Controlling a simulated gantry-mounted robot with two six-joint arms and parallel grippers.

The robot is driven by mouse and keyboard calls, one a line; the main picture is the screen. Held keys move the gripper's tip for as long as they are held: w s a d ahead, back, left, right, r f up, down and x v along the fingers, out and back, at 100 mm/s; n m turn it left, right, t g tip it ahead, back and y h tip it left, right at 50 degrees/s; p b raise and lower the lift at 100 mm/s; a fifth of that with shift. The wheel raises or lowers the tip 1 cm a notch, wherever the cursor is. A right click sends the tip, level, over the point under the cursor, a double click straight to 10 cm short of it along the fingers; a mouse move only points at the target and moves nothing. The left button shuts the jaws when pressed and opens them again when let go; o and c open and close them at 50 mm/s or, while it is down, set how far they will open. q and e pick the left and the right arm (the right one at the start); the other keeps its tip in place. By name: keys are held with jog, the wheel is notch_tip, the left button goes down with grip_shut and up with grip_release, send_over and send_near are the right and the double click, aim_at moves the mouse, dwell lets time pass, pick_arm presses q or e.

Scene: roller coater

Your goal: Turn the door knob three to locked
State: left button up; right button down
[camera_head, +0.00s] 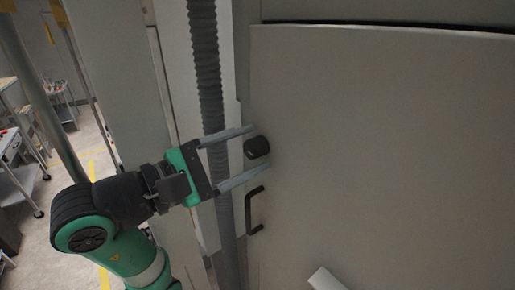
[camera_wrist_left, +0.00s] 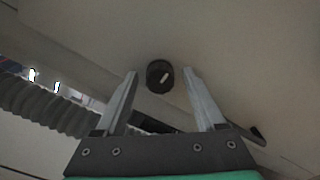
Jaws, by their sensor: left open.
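The black round door knob (camera_head: 257,147) sits on the grey door panel (camera_head: 390,150), near its left edge. My left gripper (camera_head: 252,150) is open, its two fingers reaching toward the panel above and below the knob in the head view. My right gripper is not in view.
A black handle (camera_head: 254,210) is on the panel below the knob. A grey corrugated hose (camera_head: 207,80) runs vertically left of the panel. A pale object (camera_head: 326,280) shows at the bottom edge. Carts (camera_head: 22,180) stand far left.

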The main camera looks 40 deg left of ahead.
pick_arm(q)
jog(key=shift+c, duration=0.2)
grip_shut()
jog(key=shift+n, duration=0.3)
jog(key=n, duration=0.8)
jog(key=shift+n, duration=0.4)
jog(key=n, duration=0.4)
jog(key=shift+n, duration=2.2)
